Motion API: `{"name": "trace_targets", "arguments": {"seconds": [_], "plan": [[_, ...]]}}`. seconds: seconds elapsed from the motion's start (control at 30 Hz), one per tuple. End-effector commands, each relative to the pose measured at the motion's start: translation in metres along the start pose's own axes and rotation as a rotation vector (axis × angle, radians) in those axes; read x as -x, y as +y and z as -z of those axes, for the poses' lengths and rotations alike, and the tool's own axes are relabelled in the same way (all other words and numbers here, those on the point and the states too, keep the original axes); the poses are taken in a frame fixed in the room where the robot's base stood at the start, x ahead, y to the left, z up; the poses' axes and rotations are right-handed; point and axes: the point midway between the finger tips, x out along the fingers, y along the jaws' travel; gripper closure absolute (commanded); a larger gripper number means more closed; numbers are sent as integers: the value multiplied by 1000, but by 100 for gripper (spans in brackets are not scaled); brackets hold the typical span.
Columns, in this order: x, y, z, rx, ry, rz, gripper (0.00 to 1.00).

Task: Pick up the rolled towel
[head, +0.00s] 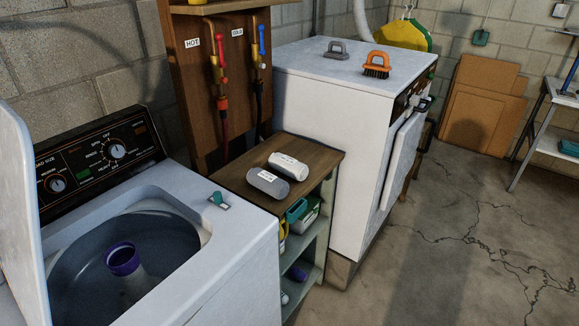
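Two rolled bundles that look like towels lie side by side on the wooden top of a small cabinet between the two machines. The grey roll (268,183) is nearer to the washer, and the white roll (289,166) lies just behind it to the right. Each has a small pale label with print too small to read. They lie close together; I cannot tell whether they touch. My gripper is not in view.
The open washer (235,255) stands at the left, its lid (18,190) raised. A white dryer (318,130) rises right of the cabinet (320,158), with a grey brush (336,49) and an orange brush (377,65) on top. Pipes stand behind. Floor (440,220) at right is clear.

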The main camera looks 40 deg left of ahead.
Motion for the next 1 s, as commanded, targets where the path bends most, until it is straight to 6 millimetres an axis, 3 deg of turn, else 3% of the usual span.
{"name": "trace_targets", "arguments": {"seconds": [0.4,0.9,1.0], "plan": [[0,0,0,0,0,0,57],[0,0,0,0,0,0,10],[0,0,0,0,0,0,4]]}}
